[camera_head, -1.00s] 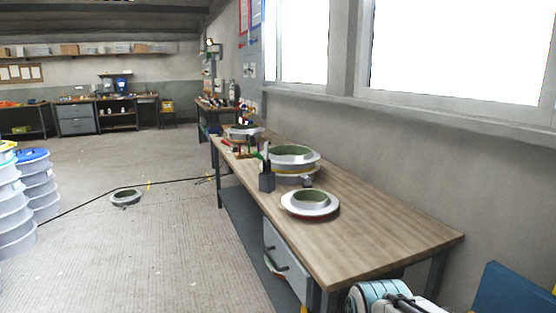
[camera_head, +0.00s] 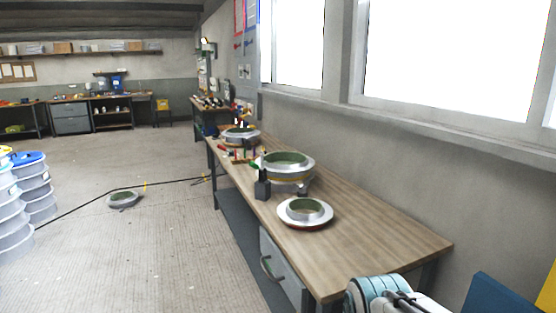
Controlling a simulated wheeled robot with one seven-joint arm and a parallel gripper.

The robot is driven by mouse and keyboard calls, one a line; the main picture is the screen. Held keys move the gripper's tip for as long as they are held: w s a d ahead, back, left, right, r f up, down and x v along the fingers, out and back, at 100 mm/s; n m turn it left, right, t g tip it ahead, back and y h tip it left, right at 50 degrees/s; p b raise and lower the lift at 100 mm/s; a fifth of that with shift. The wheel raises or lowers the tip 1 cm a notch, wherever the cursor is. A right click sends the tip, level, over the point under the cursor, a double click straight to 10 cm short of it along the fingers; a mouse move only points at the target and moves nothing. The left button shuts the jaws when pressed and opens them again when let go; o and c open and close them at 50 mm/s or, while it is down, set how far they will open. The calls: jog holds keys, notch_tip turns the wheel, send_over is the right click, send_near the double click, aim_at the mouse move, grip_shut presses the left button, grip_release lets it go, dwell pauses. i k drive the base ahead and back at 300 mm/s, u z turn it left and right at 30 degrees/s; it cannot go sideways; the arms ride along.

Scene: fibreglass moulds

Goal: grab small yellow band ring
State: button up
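On the wooden workbench (camera_head: 375,245) stands a round grey-white mould ring (camera_head: 308,170) with a green inside and a thin yellow band around its lower part. It is the only ring on which I can make out a yellow band. A lower, wide-flanged ring (camera_head: 318,221) with a reddish underside lies in front of it on the bench. My gripper is out of view; only a blue-and-white part of my arm shows at the bottom right, well short of the rings.
Another ring (camera_head: 240,140) and small tools are farther back. The bench's near right part is bare. A window wall borders the bench. Stacked moulds (camera_head: 36,185), a floor ring (camera_head: 123,200) and a black cable are at left.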

aim_at(298, 171)
jog(key=z, duration=0.05)
jog(key=k, duration=0.9)
jog(key=u, duration=0.8)
jog(key=i, duration=1.55)
jog(key=u, duration=0.45)
jog(key=i, duration=3.35)
jog(key=z, duration=1.45)
jog(key=i, duration=0.8)
jog(key=z, duration=0.95)
